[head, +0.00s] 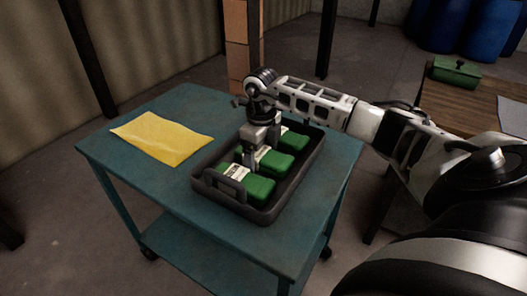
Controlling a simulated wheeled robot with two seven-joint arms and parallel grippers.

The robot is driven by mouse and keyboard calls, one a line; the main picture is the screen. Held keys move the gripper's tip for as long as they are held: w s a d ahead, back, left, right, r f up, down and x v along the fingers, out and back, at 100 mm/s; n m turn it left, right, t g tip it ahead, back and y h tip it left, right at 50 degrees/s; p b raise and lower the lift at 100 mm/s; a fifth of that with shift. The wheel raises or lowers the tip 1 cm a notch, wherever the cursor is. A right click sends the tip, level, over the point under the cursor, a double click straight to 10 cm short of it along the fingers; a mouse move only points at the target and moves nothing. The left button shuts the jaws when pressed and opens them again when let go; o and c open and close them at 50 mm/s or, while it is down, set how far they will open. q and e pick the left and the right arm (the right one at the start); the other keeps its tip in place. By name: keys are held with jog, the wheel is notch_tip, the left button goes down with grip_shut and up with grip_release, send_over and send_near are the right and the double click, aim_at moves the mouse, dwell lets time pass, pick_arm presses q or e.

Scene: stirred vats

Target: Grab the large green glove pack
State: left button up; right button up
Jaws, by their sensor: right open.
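Several green packs with white printed labels lie in a row in a dark tray (213,190) on a teal cart. The near green pack (258,188) lies at the tray's front, the middle green pack (277,163) behind it, and the far green pack (294,140) at the back. My right gripper (250,163) points down over the tray, open, with its fingers at the middle pack's label end. Its fingers and wrist hide parts of the packs, and I cannot tell whether they touch. My left gripper is not in view.
A yellow sheet (160,137) lies flat on the teal cart (135,185), left of the tray. A wooden table (480,95) with a green box (456,72) stands at the right. Blue barrels (440,25) and a post (237,45) stand behind.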

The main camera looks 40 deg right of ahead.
jog(key=c, duration=1.1)
